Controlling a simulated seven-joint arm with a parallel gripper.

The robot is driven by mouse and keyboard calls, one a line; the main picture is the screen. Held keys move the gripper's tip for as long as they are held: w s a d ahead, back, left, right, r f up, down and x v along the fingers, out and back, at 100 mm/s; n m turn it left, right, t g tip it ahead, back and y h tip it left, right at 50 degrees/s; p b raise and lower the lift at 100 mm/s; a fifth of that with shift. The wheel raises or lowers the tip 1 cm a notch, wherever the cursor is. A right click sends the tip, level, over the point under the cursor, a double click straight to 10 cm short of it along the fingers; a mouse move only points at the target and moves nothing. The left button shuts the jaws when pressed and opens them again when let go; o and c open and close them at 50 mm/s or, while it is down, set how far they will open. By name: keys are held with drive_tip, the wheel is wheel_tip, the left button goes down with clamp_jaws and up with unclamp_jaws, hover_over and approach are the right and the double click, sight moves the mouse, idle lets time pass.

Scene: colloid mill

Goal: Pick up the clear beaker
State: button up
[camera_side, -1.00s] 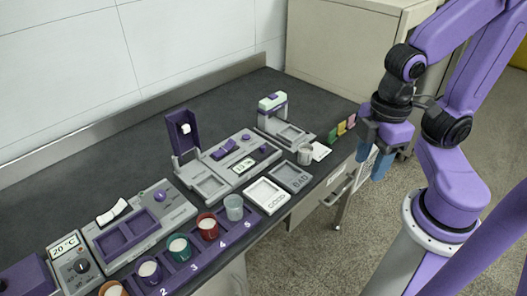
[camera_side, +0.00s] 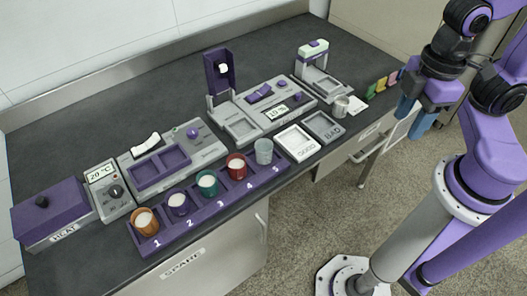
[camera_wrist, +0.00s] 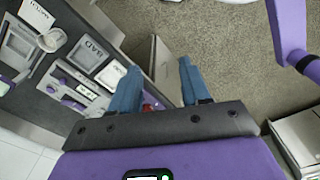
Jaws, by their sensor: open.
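The clear beaker (camera_side: 264,151) stands upright in slot 5, at the right end of the purple numbered rack (camera_side: 208,212) in the side view. It looks pale, grey and see-through. I cannot make it out in the wrist view, where my fingers and palm cover that part of the bench. My gripper (camera_side: 413,114) is open and empty, to the right of the bench edge and well apart from the beaker. In the wrist view its two blue fingers (camera_wrist: 160,74) are spread, with a bit of red showing between them.
Orange (camera_side: 146,222), purple (camera_side: 178,204), green (camera_side: 207,184) and red (camera_side: 236,166) cups fill the other slots. The GOOD tray (camera_side: 298,143) and BAD tray (camera_side: 324,127) lie right of the beaker. A metal cup (camera_side: 341,107) stands beyond them. Open floor lies before the bench.

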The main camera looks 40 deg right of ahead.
drive_tip(key=o, duration=0.6)
drive_tip(key=n, duration=0.6)
hover_over(264, 147)
drive_tip(key=s+a, duration=0.1)
drive_tip(key=s, duration=0.1)
wheel_tip(264, 147, down, 4)
drive_tip(key=f, duration=1.7)
drive_tip(key=shift+w+a+f, duration=0.1)
drive_tip(key=shift+w+f, duration=0.15)
drive_tip(key=shift+f, duration=0.1)
